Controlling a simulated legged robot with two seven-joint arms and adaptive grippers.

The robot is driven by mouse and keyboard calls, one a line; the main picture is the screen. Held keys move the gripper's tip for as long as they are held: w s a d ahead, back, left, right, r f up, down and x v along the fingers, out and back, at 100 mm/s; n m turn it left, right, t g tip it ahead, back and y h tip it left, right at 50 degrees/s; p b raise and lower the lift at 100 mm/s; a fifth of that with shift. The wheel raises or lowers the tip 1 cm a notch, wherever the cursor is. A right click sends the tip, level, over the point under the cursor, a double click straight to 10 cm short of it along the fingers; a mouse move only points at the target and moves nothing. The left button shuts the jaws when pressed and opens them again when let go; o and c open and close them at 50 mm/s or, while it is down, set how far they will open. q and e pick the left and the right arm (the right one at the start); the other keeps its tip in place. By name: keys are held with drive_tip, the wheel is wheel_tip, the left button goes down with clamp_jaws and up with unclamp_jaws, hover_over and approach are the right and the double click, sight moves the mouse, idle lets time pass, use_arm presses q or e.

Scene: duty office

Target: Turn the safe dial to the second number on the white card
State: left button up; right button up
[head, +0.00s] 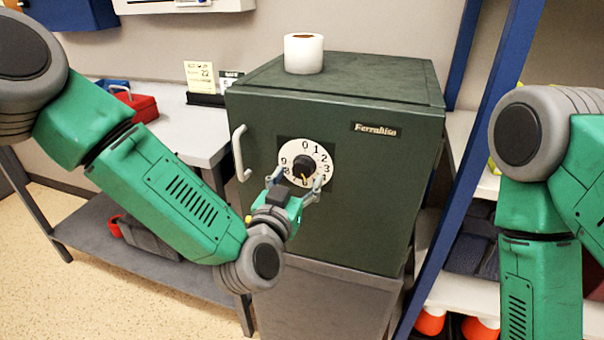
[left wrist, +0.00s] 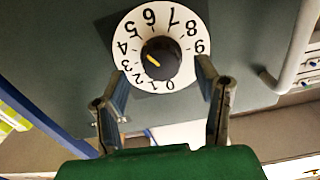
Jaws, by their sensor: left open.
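The safe dial (head: 296,163) is a white numbered disc with a black knob on the door of a dark green safe (head: 345,225). In the left wrist view the dial (left wrist: 185,78) shows upside down; the yellow mark on its knob (left wrist: 165,62) points roughly to 4 or 5. My left gripper (head: 297,181) is open in front of the dial. In the left wrist view its fingers (left wrist: 160,72) stand apart on either side of the knob, with a gap. A cream card (head: 200,70) reads "22". A dark-topped white card (head: 229,82) beside it is partly hidden; its digits are unclear. My right gripper is out of view.
A toilet roll (head: 304,55) stands on the safe. The safe's pale handle (head: 240,153) sits left of the dial. A grey bench (head: 185,130) with a red box (head: 140,107) is at left. A blue shelf post (head: 470,160) rises at right.

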sight(301, 172)
use_arm(q)
drive_tip(key=shift+x, duration=1.2)
drive_tip(key=shift+w+d, duration=0.1)
drive_tip(key=shift+w, duration=0.2)
drive_tip(key=shift+a, duration=0.2)
drive_tip(key=shift+c, duration=0.3)
drive_tip(key=shift+d, duration=0.15)
drive_tip(key=c, duration=1.1)
